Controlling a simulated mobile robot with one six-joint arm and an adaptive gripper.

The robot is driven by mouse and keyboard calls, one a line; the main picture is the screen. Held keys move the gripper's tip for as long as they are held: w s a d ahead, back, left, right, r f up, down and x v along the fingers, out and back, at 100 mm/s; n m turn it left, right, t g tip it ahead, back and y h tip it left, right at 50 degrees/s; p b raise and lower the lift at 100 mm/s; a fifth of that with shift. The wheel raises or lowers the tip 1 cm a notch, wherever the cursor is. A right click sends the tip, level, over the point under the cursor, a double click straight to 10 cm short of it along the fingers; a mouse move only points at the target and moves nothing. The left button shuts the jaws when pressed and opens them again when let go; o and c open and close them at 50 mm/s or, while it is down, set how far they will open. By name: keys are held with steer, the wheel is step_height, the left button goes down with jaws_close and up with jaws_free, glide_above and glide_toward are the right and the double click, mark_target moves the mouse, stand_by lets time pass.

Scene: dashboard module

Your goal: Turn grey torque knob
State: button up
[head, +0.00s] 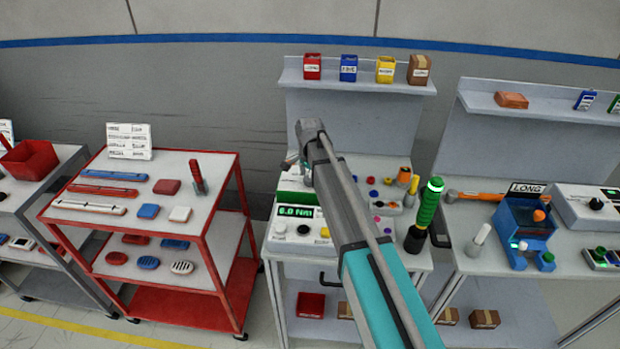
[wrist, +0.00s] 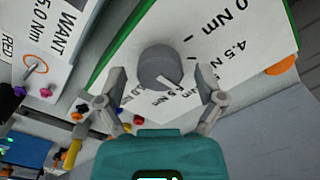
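The grey torque knob (wrist: 158,64) sits on a white dial plate (wrist: 210,30) with a green edge in the wrist view. It has a white pointer on its lower right, near a partly covered mark. Marks reading "4.5 Nm" and "0 Nm" show on the plate. My gripper (wrist: 161,78) is open, with one finger on each side of the knob and visible gaps between. In the head view my arm hides the knob. A green display (head: 298,212) there reads about 6.0 Nm.
Coloured small parts crowd the bench. A red cart (head: 228,215) stands to the left.

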steer(key=shift+d, duration=0.1)
steer(key=c, duration=1)
steer(key=shift+o, duration=0.2)
steer(key=shift+n, duration=0.4)
steer(key=n, duration=0.2)
steer(key=shift+n, duration=0.3)
steer(key=n, duration=0.9)
steer(key=shift+n, duration=1.7)
